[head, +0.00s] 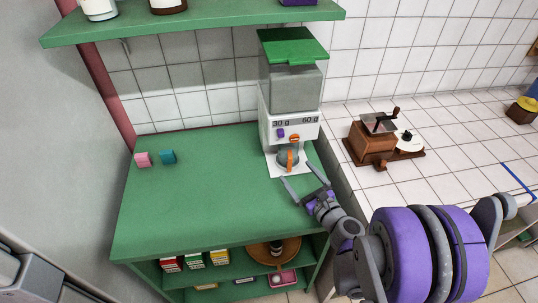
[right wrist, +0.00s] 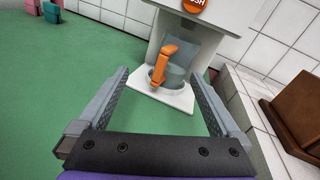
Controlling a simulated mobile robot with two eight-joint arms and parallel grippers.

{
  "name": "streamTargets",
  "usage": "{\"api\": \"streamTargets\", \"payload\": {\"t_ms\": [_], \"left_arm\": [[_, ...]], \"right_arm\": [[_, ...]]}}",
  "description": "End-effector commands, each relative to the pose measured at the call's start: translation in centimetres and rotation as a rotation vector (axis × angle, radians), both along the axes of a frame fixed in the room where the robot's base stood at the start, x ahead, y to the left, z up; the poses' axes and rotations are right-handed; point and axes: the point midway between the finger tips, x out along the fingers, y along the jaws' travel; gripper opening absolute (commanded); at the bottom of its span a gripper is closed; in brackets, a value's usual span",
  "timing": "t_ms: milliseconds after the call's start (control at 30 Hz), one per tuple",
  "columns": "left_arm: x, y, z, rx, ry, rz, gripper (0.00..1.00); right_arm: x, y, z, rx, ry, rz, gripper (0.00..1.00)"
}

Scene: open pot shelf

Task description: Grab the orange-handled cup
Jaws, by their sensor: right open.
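The orange-handled cup (head: 283,154) is a small grey-blue cup on the white base of the dispenser (head: 272,132), below its spout. Its orange handle faces my right gripper. In the right wrist view the cup (right wrist: 177,76) stands upright, its handle in front and slightly left. My right gripper (head: 297,173) is open and empty, just in front of the cup and low over the green counter. In the right wrist view its fingers (right wrist: 159,75) frame the cup from either side, apart from it. My left gripper is not in view.
The dispenser body rises close behind and above the cup. A wooden grinder (head: 372,145) stands on the white tiled surface at right. The green counter (head: 200,205) is mostly clear.

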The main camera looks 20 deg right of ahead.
Motion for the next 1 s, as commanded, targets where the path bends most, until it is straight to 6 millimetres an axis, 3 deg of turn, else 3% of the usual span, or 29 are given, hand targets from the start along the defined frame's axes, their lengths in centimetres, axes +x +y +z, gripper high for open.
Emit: {"api": "streamTargets", "payload": {"t_ms": [100, 200, 533, 767, 1000], "left_arm": [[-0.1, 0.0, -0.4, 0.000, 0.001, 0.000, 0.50], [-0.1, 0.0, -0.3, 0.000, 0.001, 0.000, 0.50], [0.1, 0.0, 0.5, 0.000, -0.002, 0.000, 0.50], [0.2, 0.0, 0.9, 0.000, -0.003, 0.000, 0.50], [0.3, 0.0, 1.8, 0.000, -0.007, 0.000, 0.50]], "right_arm": [[-0.2, -2.4, -0.6, 0.162, -0.039, -0.073, 1.00], [-0.1, -3.1, -0.6, 0.215, -0.053, -0.092, 1.00], [4.5, -3.1, -0.5, 0.220, -0.054, -0.090, 1.00], [6.3, -3.2, -0.5, 0.218, -0.055, -0.091, 1.00], [9.8, -3.3, -0.4, 0.217, -0.055, -0.090, 1.00]]}}
